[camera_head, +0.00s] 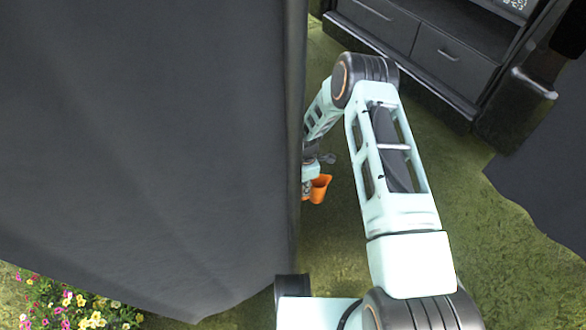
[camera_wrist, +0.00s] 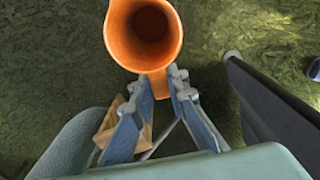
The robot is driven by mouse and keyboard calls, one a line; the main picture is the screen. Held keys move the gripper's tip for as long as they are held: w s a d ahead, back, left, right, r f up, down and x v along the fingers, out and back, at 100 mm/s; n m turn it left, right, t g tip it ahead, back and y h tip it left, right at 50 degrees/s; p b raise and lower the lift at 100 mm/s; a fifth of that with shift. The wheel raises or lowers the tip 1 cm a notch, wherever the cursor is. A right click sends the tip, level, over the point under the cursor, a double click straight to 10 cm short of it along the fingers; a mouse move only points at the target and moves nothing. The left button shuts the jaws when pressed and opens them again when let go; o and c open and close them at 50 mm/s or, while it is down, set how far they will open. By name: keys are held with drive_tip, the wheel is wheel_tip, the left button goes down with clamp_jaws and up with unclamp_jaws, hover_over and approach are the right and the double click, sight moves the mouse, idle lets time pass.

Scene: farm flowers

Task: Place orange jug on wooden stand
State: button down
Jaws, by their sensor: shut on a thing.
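The orange jug (camera_head: 320,189) hangs beside the dark cloth edge in the head view. In the wrist view the orange jug (camera_wrist: 125,45) is at the top, with its round mouth facing the camera. My gripper (camera_wrist: 160,88) is shut on the jug's handle side, its two fingers close together around an orange part below the rim. In the head view my gripper (camera_head: 308,180) is small and partly hidden by the cloth edge. A light wooden piece (camera_wrist: 126,112) shows behind the fingers in the wrist view; I cannot tell if it is the wooden stand.
A large dark grey cloth surface (camera_head: 150,120) fills the left of the head view, close to my arm. A black cabinet with drawers (camera_head: 420,45) stands at the top right. Another dark cloth (camera_head: 545,175) is at the right. Flowers (camera_head: 85,305) grow at bottom left. Grass lies between.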

drive_tip(key=d+r+m, duration=0.4)
drive_tip(key=r+m, duration=0.3)
drive_tip(key=r, duration=0.5)
drive_tip(key=d+r+m, duration=0.4)
drive_tip(key=r+m, duration=0.4)
drive_tip(key=r, duration=0.4)
drive_tip(key=d+r+m, duration=0.4)
drive_tip(key=r+m, duration=0.3)
drive_tip(key=r, duration=0.5)
drive_tip(key=shift+s, duration=0.2)
